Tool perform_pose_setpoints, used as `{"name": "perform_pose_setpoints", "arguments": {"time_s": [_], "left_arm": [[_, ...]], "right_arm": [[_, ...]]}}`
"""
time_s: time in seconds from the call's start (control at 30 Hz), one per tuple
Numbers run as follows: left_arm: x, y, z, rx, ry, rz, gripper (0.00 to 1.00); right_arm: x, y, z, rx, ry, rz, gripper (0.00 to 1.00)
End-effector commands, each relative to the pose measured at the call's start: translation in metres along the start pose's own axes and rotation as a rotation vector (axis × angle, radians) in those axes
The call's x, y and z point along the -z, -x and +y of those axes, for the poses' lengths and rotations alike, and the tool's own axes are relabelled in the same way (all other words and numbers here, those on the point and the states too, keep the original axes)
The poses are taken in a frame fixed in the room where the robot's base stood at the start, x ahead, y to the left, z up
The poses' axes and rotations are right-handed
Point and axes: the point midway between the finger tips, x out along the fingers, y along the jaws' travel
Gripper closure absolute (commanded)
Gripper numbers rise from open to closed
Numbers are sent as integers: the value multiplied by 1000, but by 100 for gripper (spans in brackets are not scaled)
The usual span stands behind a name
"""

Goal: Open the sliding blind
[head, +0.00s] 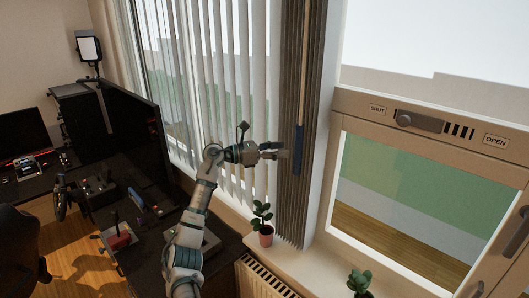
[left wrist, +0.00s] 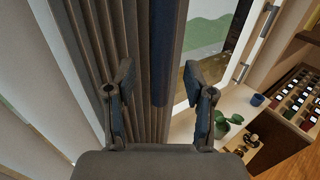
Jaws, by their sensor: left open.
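The sliding blind (head: 240,80) hangs in front of the left window as pale vertical slats. Darker brown slats (head: 292,212) are bunched at its right end. A thin wand with a blue handle (head: 298,150) hangs in front of the bunched slats. My left gripper (head: 277,150) is open, just left of the blue handle, with its fingers pointing toward it. In the left wrist view the blue handle (left wrist: 162,50) appears between the spread fingers, beyond the tips, with no clear contact. My right gripper is not in view.
Potted plants (head: 265,238) stand on the sill (head: 310,268) below the blind. A window with a SHUT/OPEN latch (head: 418,120) is at the right. A desk with a large dark monitor (head: 130,125) and controls is at the left. A radiator (head: 262,280) is below the sill.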

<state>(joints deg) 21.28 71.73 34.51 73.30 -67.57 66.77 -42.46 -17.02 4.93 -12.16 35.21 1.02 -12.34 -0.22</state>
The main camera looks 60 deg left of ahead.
Motion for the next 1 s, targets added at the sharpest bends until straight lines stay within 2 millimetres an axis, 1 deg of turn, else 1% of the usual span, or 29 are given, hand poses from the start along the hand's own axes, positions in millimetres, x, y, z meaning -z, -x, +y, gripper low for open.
{"name": "perform_pose_setpoints", "arguments": {"time_s": [0.03,0.2,0.33,0.47,1.0], "left_arm": [[2,9,1,0,3,0,46],[2,36,3,0,4,-2,46],[3,48,4,-1,4,-1,46],[3,52,3,0,3,-1,46],[2,51,2,0,2,0,46]], "right_arm": [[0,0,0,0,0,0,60],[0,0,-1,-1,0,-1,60],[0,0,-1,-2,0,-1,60],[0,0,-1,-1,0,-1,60],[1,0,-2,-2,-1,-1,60]]}}
